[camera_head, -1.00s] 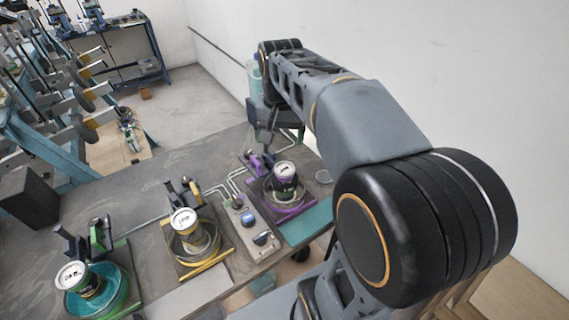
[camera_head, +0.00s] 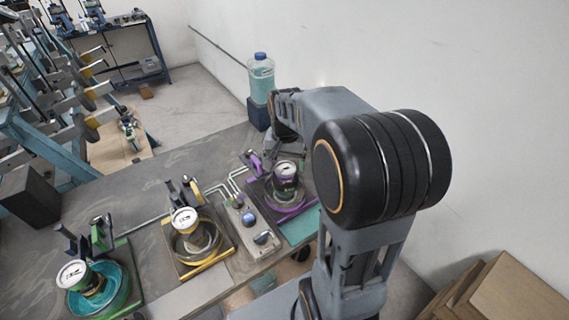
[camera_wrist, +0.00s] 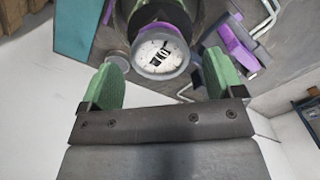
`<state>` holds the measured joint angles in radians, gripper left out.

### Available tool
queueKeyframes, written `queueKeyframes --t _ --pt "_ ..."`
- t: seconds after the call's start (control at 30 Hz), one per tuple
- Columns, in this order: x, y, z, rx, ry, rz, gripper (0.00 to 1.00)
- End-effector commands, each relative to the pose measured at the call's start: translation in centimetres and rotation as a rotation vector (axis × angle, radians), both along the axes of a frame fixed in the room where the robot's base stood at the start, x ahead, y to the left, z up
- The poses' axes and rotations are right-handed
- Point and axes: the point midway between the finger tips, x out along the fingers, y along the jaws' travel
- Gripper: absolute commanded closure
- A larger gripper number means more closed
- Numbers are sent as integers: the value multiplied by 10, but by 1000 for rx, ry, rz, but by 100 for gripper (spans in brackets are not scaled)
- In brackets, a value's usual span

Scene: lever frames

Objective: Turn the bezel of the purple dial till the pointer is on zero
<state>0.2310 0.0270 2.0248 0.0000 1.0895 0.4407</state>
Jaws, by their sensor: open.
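The purple dial (camera_head: 286,169) stands on the right-hand station of the bench, with a round white face and a dark and purple body. In the wrist view the dial (camera_wrist: 160,51) shows its white face with dark markings, inside a grey-purple bezel. Its pointer is too small to read for certain. My gripper (camera_wrist: 162,78) is open, with its two green fingers spread apart and nothing between them. The dial shows beyond the fingertips, roughly centred between them and apart from them. In the head view my fingers are hidden by my arm.
A yellow station (camera_head: 185,220) and a green station (camera_head: 75,275) with similar dials stand to the left. A small panel with knobs (camera_head: 250,222) lies beside the purple station. A purple lever (camera_wrist: 236,47) is close to the dial's right. A clear bottle (camera_head: 261,78) stands behind.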

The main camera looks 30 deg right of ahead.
Motion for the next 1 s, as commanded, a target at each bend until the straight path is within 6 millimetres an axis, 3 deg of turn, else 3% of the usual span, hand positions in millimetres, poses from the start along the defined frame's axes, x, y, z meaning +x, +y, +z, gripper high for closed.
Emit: queueKeyframes --t 0.5,1.0 --pt "0 0 -12 0 0 0 14" --pt "0 0 -11 0 0 1 62"
